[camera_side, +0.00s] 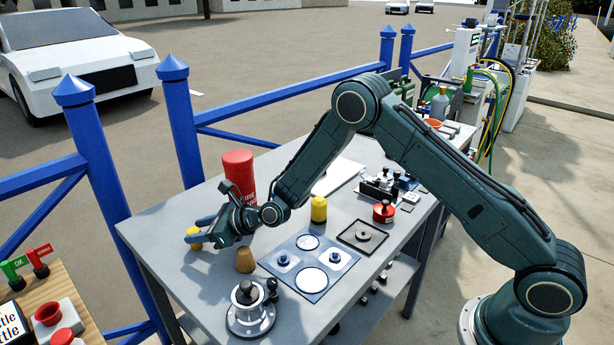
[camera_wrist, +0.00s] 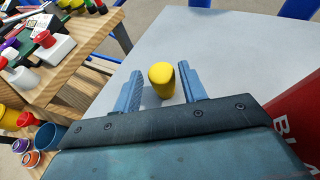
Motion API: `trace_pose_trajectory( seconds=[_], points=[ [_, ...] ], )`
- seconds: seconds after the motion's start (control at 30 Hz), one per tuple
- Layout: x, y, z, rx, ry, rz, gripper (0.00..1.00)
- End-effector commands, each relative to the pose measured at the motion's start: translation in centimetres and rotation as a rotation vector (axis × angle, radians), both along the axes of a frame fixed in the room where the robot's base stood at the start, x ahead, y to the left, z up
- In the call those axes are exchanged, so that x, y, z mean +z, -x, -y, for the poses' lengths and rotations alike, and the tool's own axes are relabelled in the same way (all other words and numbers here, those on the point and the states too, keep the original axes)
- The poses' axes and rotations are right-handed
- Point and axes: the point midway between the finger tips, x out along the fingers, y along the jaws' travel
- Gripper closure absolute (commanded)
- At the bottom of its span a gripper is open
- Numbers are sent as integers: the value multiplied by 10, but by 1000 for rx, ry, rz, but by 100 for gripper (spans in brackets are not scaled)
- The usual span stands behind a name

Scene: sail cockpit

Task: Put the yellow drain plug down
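The yellow drain plug (camera_wrist: 162,78) stands on the grey table top between the two blue fingers of my gripper (camera_wrist: 160,88) in the wrist view. A narrow gap shows on each side of it, so my gripper looks open around the plug. In the side view the plug (camera_side: 194,241) is at the table's left part, partly hidden by my gripper (camera_side: 198,232), which is low over the table.
A red cylinder (camera_side: 238,171) stands close behind my gripper. A yellow container (camera_side: 319,208) and a blue plate (camera_side: 310,264) lie right. The table's left corner is clear.

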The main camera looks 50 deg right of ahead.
Motion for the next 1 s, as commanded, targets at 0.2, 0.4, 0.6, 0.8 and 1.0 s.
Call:
trace_pose_trajectory(
  seconds=[0.2,0.4,0.6,0.8,1.0],
  points=[
    [0,0,0,0,0,0,49],
    [2,0,0,0,1,0,49],
    [5,5,4,0,0,-2,49],
    [12,19,12,-2,0,-2,49],
    [23,39,25,-2,0,-1,49]
  ],
)
